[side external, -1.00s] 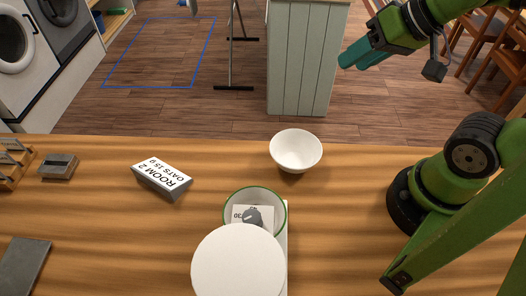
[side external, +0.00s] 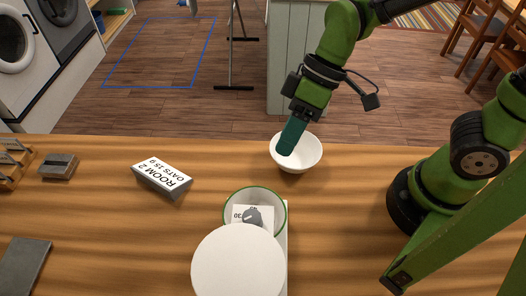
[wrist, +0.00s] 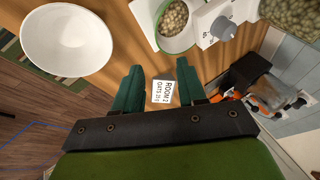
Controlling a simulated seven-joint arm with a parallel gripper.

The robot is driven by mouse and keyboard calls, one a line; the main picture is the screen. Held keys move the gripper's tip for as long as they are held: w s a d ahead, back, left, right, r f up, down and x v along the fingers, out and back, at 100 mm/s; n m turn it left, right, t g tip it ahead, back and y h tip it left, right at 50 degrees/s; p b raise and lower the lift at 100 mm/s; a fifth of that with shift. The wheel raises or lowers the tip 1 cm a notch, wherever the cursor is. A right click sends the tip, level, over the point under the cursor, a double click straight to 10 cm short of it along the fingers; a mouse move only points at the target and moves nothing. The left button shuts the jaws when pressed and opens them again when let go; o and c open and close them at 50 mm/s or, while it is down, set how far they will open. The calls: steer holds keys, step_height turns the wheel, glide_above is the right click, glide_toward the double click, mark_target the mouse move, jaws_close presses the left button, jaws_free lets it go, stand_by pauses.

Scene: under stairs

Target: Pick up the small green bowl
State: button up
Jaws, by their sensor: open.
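The small green bowl (side external: 276,212), pale inside with a green rim, sits on the table at the front middle in the side view. A white disc partly hides it, and a card marked 30 with a grey shape shows within its outline. In the wrist view a green-rimmed bowl (wrist: 182,42) holds pale round pieces. My gripper (side external: 287,150) is open and empty. In the side view it overlaps the white bowl's left part, farther back than the green bowl. In the wrist view my gripper (wrist: 158,72) has its fingers apart, below the green bowl in the picture.
The plain white bowl (side external: 305,153) stands behind the green bowl. A labelled box (side external: 162,177) lies to the left. A white disc (side external: 238,265) stands in front. The wrist view shows a white device (wrist: 212,22) and a jar of pieces (wrist: 290,15).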

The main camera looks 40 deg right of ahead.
mark_target(264, 189)
steer(key=x, duration=1.3)
steer(key=shift+s+d+f, duration=0.15)
steer(key=shift+s+d, duration=0.05)
steer(key=shift+d, duration=0.1)
steer(key=shift+a+f, duration=0.25)
steer(key=shift+f, duration=0.15)
steer(key=shift+c, duration=0.5)
steer(key=shift+w, duration=0.1)
jaws_close()
